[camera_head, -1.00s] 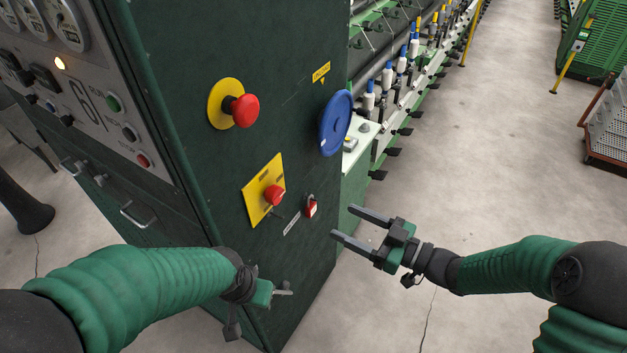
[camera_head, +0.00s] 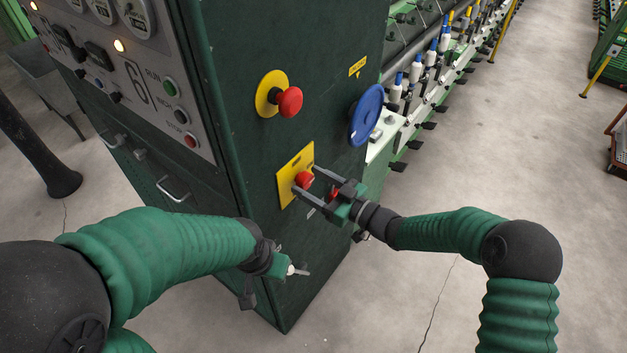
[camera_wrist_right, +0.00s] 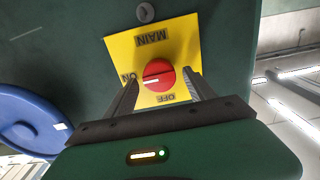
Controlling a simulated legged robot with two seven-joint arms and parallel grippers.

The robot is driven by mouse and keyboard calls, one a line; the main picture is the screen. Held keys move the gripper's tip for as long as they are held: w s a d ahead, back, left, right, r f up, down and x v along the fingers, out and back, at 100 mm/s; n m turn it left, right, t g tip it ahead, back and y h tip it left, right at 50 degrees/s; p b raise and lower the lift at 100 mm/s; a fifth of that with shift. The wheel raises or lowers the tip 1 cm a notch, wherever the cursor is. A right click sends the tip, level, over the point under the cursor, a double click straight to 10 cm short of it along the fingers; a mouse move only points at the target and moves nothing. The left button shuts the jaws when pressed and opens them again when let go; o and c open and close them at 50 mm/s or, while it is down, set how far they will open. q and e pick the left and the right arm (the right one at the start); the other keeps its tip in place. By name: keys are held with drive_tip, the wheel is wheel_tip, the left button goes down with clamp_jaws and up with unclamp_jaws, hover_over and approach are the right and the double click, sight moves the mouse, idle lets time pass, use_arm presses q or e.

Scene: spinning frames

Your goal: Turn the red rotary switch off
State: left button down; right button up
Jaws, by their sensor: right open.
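The red rotary switch (camera_head: 304,179) sits on a yellow plate (camera_head: 285,180) on the dark green cabinet. In the right wrist view the red knob (camera_wrist_right: 158,76) is on the yellow plate marked MAIN, ON and OFF, and its white mark points left toward ON. My right gripper (camera_head: 306,178) is open, with one finger on each side of the knob; I cannot tell whether they touch it. Both fingers also flank it in the right wrist view (camera_wrist_right: 160,80). My left gripper (camera_head: 300,270) is low by the cabinet's front corner, seen edge-on.
A red mushroom button (camera_head: 289,102) on a yellow disc is above the switch. A blue handwheel (camera_head: 366,115) is to the right. Open floor (camera_head: 500,150) lies to the right.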

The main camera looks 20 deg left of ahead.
drive_tip(key=shift+w+a+f, duration=0.1)
drive_tip(key=shift+a+f, duration=0.05)
drive_tip(key=shift+a, duration=0.45)
drive_tip(key=shift+c, duration=0.3)
drive_tip(key=shift+a, duration=0.15)
drive_tip(key=shift+c, duration=1.3)
drive_tip(key=shift+w+d, duration=0.1)
drive_tip(key=shift+d, duration=0.35)
drive_tip(key=c, duration=1)
use_arm(q)
drive_tip(key=shift+w+a+f, duration=0.1)
drive_tip(key=shift+a+f, duration=0.1)
drive_tip(key=shift+a, duration=0.4)
drive_tip(key=shift+f, duration=0.15)
use_arm(e)
drive_tip(key=shift+f, duration=0.1)
